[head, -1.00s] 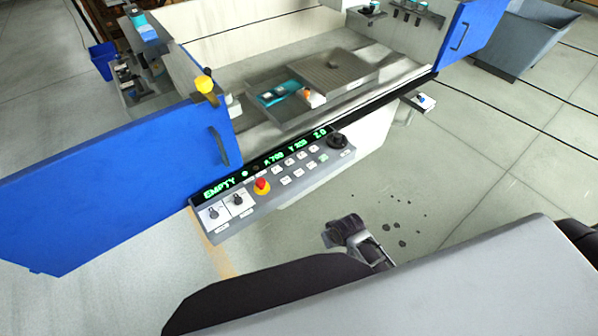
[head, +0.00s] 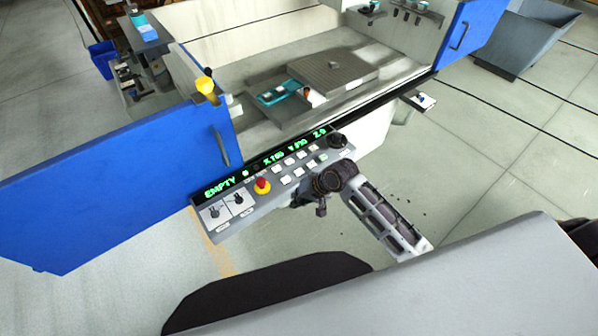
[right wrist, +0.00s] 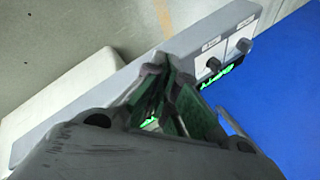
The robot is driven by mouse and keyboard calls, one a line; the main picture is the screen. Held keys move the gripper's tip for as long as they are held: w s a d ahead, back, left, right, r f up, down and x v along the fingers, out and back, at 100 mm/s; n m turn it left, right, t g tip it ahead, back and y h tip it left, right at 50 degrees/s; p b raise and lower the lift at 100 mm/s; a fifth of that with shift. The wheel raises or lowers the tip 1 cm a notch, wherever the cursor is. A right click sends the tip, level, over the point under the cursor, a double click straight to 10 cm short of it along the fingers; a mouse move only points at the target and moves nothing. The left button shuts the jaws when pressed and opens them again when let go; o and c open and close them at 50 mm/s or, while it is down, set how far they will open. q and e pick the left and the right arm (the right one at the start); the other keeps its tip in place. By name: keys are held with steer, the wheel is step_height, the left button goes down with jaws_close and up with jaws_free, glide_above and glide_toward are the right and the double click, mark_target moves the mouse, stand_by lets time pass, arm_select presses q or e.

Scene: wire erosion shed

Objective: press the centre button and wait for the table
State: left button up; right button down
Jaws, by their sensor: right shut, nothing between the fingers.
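The control panel (head: 310,178) slopes across the machine front. It carries small white buttons in rows, a red stop button (head: 262,185), a green lit display (head: 265,163) beginning "EMPTY", and a black knob (head: 337,141) at the right end. I cannot tell which button is the centre one. The machine table (head: 335,72) is a grey plate inside the machine. My right gripper (head: 308,192) is at the panel's front edge; its fingertips are hard to make out there. In the right wrist view the right gripper (right wrist: 166,68) is shut and empty over the panel; contact cannot be told.
A blue door (head: 120,190) stands left of the panel, with a yellow-capped item (head: 205,86) at its top. Another blue door (head: 466,32) is at the right. Two selector switches (head: 226,207) sit at the panel's left end.

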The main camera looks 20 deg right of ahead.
steer(key=w+r+m+y, duration=0.2)
steer(key=w+m, duration=0.2)
steer(key=w, duration=0.3)
step_height(320, 180, up, 3)
steer(key=m, duration=0.7)
glide_above(298, 174)
steer(key=shift+d+r+t+y, duration=0.15)
steer(key=shift+t+y, duration=0.15)
steer(key=shift+t, duration=0.1)
steer(key=shift+f, duration=0.25)
steer(key=shift+f+b, duration=2.85)
steer(key=shift+b, duration=0.8)
steer(key=shift+f, duration=1.3)
steer(key=shift+f, duration=0.35)
